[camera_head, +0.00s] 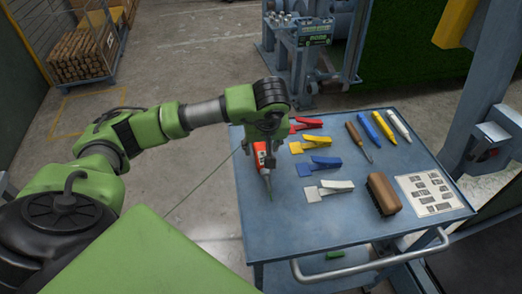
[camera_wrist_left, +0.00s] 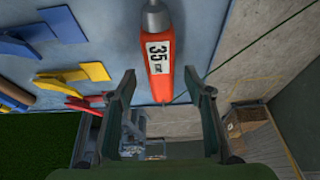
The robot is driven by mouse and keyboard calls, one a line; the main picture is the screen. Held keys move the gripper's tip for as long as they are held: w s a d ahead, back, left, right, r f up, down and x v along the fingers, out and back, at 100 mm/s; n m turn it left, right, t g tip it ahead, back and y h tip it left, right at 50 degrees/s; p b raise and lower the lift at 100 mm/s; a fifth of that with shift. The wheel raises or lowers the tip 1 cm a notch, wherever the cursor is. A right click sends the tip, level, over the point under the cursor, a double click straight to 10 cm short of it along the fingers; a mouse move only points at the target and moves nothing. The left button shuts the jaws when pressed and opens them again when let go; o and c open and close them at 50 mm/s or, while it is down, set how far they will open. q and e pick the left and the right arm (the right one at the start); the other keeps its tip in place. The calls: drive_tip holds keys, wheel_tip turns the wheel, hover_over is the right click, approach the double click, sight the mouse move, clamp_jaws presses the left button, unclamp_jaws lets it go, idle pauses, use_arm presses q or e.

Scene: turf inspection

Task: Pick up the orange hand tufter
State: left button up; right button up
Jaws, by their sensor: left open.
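The orange hand tufter (camera_head: 262,158) lies near the left edge of the blue cart top, with its thin metal end toward me. In the left wrist view the tufter (camera_wrist_left: 160,60) shows a white label reading 35 cm. My left gripper (camera_head: 260,146) is directly over the tufter's far part and hides some of it in the head view. In the wrist view the left gripper (camera_wrist_left: 160,78) is open, one finger on each side of the orange body, with gaps on both sides. I cannot tell how far the fingertips are above the cart top. My right gripper is not in view.
On the cart (camera_head: 245,215) are red (camera_head: 305,124), yellow (camera_head: 315,143), blue (camera_head: 320,166) and white (camera_head: 328,190) flat-bladed tools, a wooden-handled tool (camera_head: 358,140), markers (camera_head: 384,127), a brown block (camera_head: 384,194) and a printed card (camera_head: 428,193). A thin green line runs beside the tufter.

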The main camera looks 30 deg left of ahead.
use_arm(q)
drive_tip(key=shift+x, duration=1.1)
drive_tip(key=shift+a+f, duration=0.1)
drive_tip(key=shift+f, duration=0.1)
clamp_jaws()
drive_tip(key=shift+w, duration=0.1)
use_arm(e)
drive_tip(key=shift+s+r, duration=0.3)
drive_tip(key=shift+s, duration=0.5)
use_arm(q)
drive_tip(key=shift+r, duration=0.1)
